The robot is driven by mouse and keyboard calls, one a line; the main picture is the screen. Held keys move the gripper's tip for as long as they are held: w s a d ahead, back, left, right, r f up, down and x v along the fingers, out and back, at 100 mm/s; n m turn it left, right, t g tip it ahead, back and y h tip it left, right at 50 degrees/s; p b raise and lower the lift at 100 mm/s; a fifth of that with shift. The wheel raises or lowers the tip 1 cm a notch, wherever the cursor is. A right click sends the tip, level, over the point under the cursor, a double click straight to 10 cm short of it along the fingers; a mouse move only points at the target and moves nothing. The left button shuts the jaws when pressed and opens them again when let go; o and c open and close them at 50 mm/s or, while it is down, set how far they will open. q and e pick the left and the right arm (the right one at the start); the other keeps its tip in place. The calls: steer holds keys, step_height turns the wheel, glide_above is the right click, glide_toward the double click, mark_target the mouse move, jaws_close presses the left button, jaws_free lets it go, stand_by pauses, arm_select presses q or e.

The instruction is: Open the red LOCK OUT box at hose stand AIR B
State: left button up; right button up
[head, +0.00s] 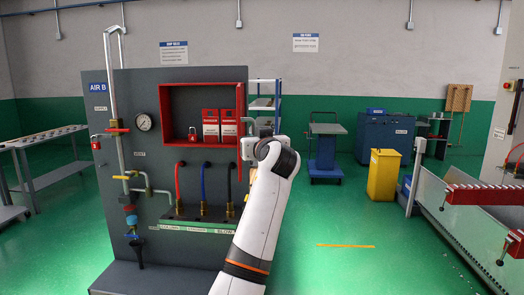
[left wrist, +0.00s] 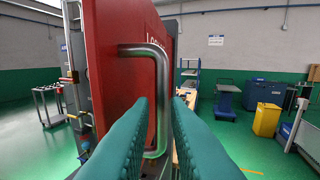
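The red LOCK OUT box (head: 168,112) is on the grey panel of hose stand AIR B (head: 97,86). Its front is open in the head view and shows red and white packs (head: 210,125) inside. Its door (head: 240,108) stands out from the box's right side, seen nearly edge-on. In the left wrist view the red door (left wrist: 112,75) carries a bent metal handle (left wrist: 162,85). My left gripper (left wrist: 161,100) has its teal fingers apart, with the handle in line with the gap between them; contact cannot be told. My right gripper is not in view.
Red, blue and black hoses (head: 203,185) hang below the box, beside a gauge (head: 144,122) and pipes. A yellow bin (head: 384,175), a blue cart (head: 326,150) and a blue cabinet (head: 385,135) stand to the right. The green floor between is clear.

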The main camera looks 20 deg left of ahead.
arm_select(q)
steer(key=b+v, duration=0.2)
steer(key=v, duration=0.6)
steer(key=shift+a, duration=0.1)
